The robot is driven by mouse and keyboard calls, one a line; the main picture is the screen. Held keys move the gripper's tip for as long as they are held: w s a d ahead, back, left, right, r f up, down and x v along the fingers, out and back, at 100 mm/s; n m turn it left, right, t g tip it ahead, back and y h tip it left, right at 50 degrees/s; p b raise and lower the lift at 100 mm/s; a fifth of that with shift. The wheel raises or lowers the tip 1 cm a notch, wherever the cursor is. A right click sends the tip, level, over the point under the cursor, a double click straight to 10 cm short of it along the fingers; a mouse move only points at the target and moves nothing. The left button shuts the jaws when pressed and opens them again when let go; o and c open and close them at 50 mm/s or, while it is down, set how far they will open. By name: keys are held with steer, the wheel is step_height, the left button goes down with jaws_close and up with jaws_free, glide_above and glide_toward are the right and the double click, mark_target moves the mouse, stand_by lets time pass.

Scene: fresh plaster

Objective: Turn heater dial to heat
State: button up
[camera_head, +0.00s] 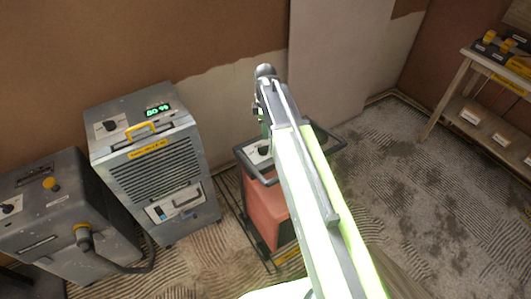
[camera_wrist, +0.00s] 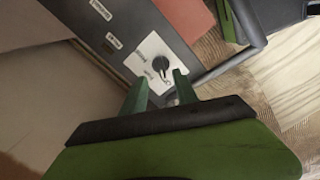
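The heater is a red-orange box (camera_head: 268,212) in a dark tube frame, standing on the floor behind my arm. Its black dial (camera_head: 264,150) sits on a pale plate on top. In the wrist view the dial (camera_wrist: 161,64) shows on its white plate (camera_wrist: 150,50), with small lettering I cannot read. My gripper (camera_wrist: 160,75) is open, its two green fingers apart, with the dial just beyond the tips and between them in the picture. Contact cannot be told. In the head view my arm's end (camera_head: 265,75) hides part of the heater; the fingers are not clear there.
A grey dehumidifier (camera_head: 155,165) with a green display stands left of the heater. A grey machine with a hose (camera_head: 60,215) is at far left. A wooden shelf (camera_head: 490,95) with tools and boxes is at right. Floor between heater and shelf is clear.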

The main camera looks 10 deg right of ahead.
mark_target(265, 147)
step_height(265, 147, down, 9)
steer(key=b, duration=0.7)
steer(key=shift+f+b, duration=0.15)
steer(key=shift+b, duration=0.2)
jaws_close()
